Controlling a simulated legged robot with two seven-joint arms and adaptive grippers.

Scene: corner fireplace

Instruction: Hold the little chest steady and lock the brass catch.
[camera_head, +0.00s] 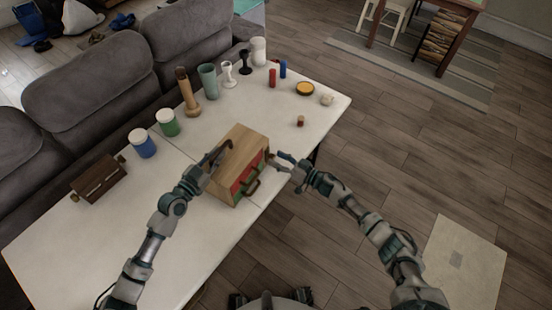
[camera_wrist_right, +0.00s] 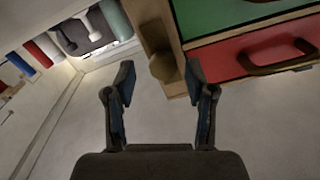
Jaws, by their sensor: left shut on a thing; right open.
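The little wooden chest (camera_head: 245,150) stands on the white table, with red and green drawer fronts and dark handles facing the right front. My left gripper (camera_head: 217,158) is shut on its left upper side; the exact contact is hard to make out. My right gripper (camera_head: 287,164) is open just right of the chest. In the right wrist view the chest's green drawer (camera_wrist_right: 240,14) and red drawer (camera_wrist_right: 240,60) show at upper right. A tan rounded knob (camera_wrist_right: 164,68), perhaps the catch, sits on the chest's edge beyond the open fingers (camera_wrist_right: 160,85), apart from them.
The white table (camera_head: 160,240) also bears a dark brown box (camera_head: 98,178), a blue jar (camera_head: 142,145), a green jar (camera_head: 167,123), a wooden vase (camera_head: 187,95) and several small items behind. A grey sofa (camera_head: 90,85) borders the table.

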